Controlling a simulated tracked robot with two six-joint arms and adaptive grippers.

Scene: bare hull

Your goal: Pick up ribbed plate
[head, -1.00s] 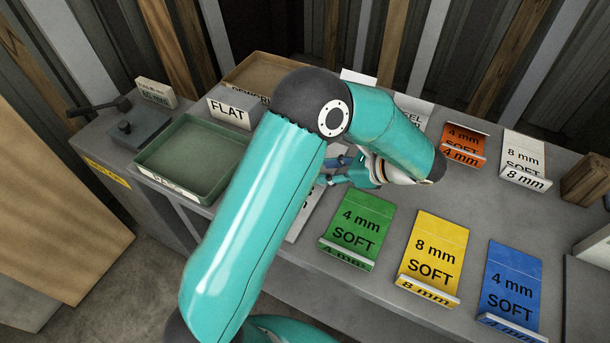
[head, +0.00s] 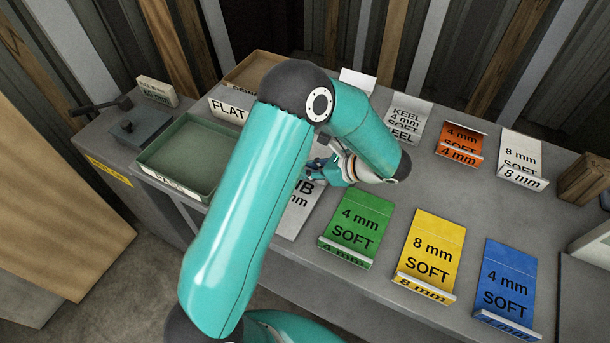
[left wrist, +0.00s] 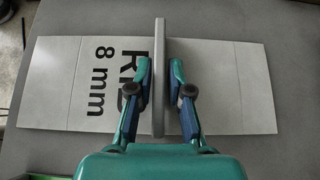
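A grey plate (left wrist: 160,95) shows edge-on as a narrow upright strip over the white card marked RIB 8 mm (left wrist: 62,90) in the left wrist view. Ribs on it cannot be made out from this angle. My left gripper (left wrist: 160,68) has one finger on each side of the plate, with a thin gap seeming to show at each finger, so it looks open around it. In the head view the left gripper (head: 318,170) is low over the RIB card (head: 297,212), which my arm partly covers. The plate is not clearly visible there. My right gripper is out of view.
Green (head: 357,222), yellow (head: 433,250) and blue (head: 508,280) label stands line the front. Orange (head: 460,138), white 8 mm (head: 521,150) and KEEL (head: 405,120) stands are behind. A green tray (head: 160,180) and a FLAT-labelled bin (head: 228,112) stand left.

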